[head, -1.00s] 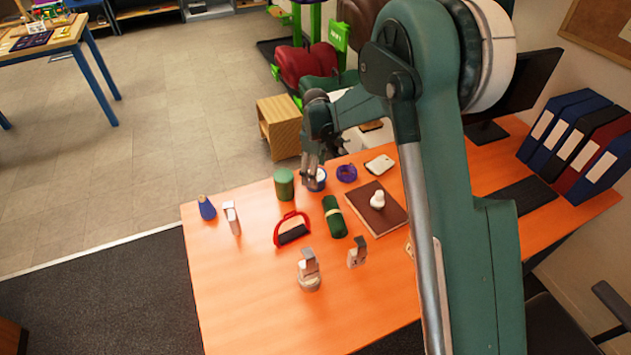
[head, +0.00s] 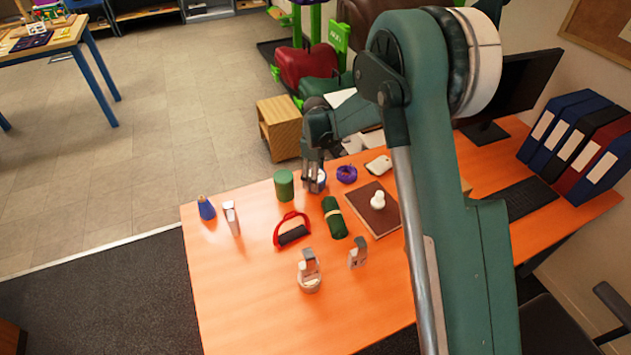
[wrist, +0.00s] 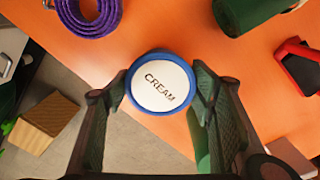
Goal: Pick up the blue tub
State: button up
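The blue tub (head: 321,178) stands on the orange desk near its back edge, partly hidden by my gripper in the head view. In the wrist view, the tub (wrist: 161,83) shows its white lid marked CREAM inside a blue rim. My gripper (wrist: 162,88) has one finger on each side of the tub, very close to its rim. I cannot tell whether both fingers press on it. In the head view, my gripper (head: 314,180) is down around the tub, at desk height.
A green cylinder (head: 284,185) stands just left of the tub, and a purple coiled strap (head: 347,173) lies just right.

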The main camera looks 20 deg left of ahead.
jog(key=c, duration=0.4)
jog(key=shift+o, duration=0.2)
jog(key=shift+r, duration=0.1)
jog(key=shift+r+p, duration=0.7)
jog(key=shift+r, duration=4.2)
jog(key=shift+r, duration=0.15)
